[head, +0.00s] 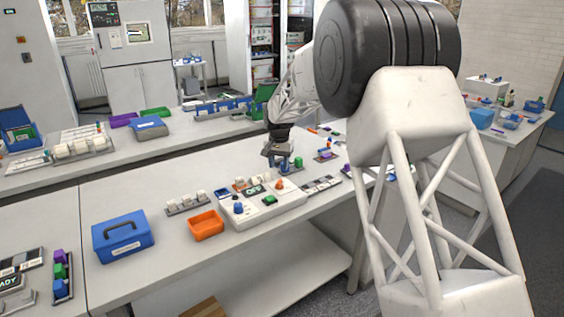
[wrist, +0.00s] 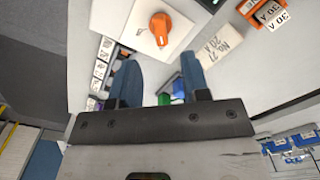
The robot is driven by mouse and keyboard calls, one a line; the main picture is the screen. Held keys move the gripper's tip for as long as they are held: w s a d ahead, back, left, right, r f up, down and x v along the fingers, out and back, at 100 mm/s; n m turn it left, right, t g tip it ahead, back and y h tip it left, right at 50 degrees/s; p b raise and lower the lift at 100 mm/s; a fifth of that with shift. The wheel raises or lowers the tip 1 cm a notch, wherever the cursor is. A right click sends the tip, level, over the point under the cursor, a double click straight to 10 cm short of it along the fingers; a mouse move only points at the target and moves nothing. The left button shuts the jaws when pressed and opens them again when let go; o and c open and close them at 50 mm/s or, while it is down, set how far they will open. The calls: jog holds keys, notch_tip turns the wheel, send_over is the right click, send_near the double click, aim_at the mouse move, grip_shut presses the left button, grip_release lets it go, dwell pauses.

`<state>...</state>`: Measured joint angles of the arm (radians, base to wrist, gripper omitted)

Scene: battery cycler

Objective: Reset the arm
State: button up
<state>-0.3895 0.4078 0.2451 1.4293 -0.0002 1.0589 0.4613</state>
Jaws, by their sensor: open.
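My gripper (head: 284,165) is over the bench, behind and right of the white cycler box (head: 290,207). In the wrist view, its two blue fingers (wrist: 158,76) are spread apart with nothing held between the tips. The box has an orange knob (head: 280,184), a blue knob (head: 238,208), a green button (head: 269,199) and a small display reading OFF (head: 256,190). The orange knob (wrist: 160,27) also shows in the wrist view, beyond the fingertips. Green and blue pieces (wrist: 165,99) show low between the fingers, partly hidden by the gripper body.
An orange tray (head: 206,225) and a blue case (head: 123,237) stand left of the box. A row of pale blocks (head: 187,203) lies behind the tray. In the wrist view, a label plate (wrist: 220,46) lies near the right finger.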

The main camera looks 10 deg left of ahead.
jog(key=s+d+r+t, duration=0.1)
jog(key=s+d+r, duration=0.7)
jog(key=s+d, duration=0.35)
jog(key=s+d+r, duration=0.7)
jog(key=s+d, duration=0.4)
jog(key=s, duration=0.1)
jog(key=s+d+f, duration=0.1)
jog(key=s+d, duration=0.3)
jog(key=s, duration=0.7)
jog(key=s+d+f+t, duration=0.1)
jog(key=s+d, duration=0.4)
jog(key=s, duration=0.7)
jog(key=s+d+f, duration=0.2)
jog(key=s+d, duration=0.2)
jog(key=s, duration=0.7)
jog(key=shift+s+d+f+n+t, duration=0.2)
jog(key=shift+s+d+n+t, duration=0.1)
jog(key=shift+d, duration=0.1)
dwell(1.8)
